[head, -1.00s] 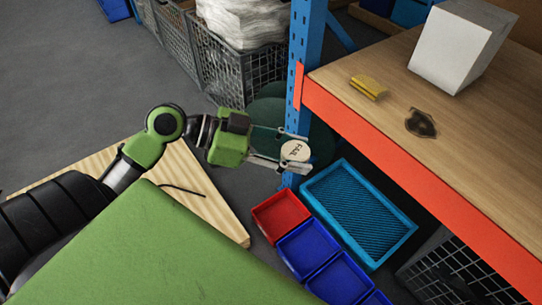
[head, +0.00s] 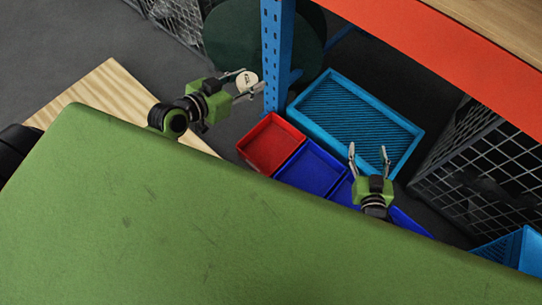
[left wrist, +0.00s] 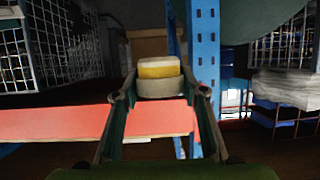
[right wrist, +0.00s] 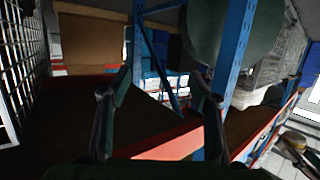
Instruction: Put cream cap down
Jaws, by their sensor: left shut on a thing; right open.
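My right gripper (head: 368,149) is open and empty, above the blue trays. Its spread fingers also show in the right wrist view (right wrist: 160,92).
A red tray (head: 270,145) and blue trays (head: 311,168) lie below, beside a larger light-blue tray (head: 340,90). The blue upright (head: 277,50) and orange shelf beam (head: 440,45) stand close by. A wire basket (head: 480,165) is at right. A wooden board (head: 105,95) is at left.

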